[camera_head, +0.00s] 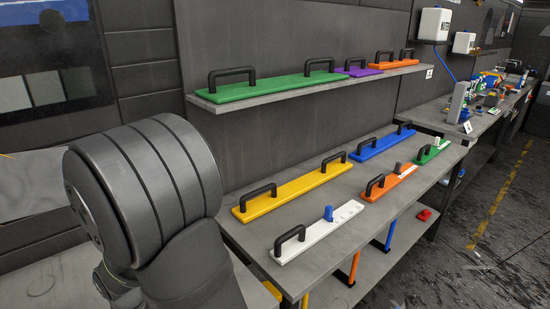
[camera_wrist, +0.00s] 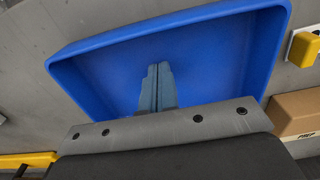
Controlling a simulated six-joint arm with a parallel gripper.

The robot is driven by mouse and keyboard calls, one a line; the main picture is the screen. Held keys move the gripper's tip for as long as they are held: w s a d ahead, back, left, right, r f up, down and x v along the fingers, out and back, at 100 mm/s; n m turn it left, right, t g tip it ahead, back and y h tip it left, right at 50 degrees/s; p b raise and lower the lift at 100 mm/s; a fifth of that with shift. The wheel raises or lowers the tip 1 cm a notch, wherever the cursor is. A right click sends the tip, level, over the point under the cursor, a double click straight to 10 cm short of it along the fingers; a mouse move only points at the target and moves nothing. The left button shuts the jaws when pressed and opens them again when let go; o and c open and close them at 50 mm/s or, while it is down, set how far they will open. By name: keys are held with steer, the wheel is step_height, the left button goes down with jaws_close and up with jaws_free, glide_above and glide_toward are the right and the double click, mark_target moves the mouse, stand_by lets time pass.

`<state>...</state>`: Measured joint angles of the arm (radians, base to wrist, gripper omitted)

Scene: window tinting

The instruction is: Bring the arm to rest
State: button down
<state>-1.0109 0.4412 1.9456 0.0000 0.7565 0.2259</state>
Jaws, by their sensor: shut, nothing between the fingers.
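My gripper (camera_wrist: 157,85) shows in the wrist view with its two grey fingers together and nothing between them. It is over a blue tray (camera_wrist: 225,55) with raised walls, and the tray looks empty where I can see it. I cannot tell whether the fingertips touch the tray floor. In the head view a thick dark joint of my arm fills the lower left, and my gripper is out of sight there.
A grey bench holds handled boards: yellow (camera_head: 293,189), blue (camera_head: 382,143), orange (camera_head: 388,184), white (camera_head: 318,233). A shelf (camera_head: 325,85) above holds a green board (camera_head: 270,87).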

steer(key=s+d, duration=0.2)
steer(key=shift+s+d+r, duration=0.1)
steer(key=shift+s+d, duration=0.2)
steer(key=shift+s, duration=0.05)
steer(key=shift+w+a, duration=0.1)
steer(key=shift+w+a, duration=0.2)
steer(key=shift+w+a+r, duration=0.25)
steer(key=shift+w+a, duration=0.35)
steer(key=shift+w+a+r, duration=0.2)
steer(key=shift+w+a, duration=0.4)
step_height(320, 180, up, 9)
steer(key=f, duration=1)
steer(key=shift+s+d, duration=0.15)
steer(key=shift+d, duration=0.05)
steer(key=s+d, duration=0.2)
steer(key=shift+s+d, duration=0.35)
steer(key=shift+s, duration=0.05)
steer(key=w+a, duration=0.8)
steer(key=shift+w+a, duration=0.25)
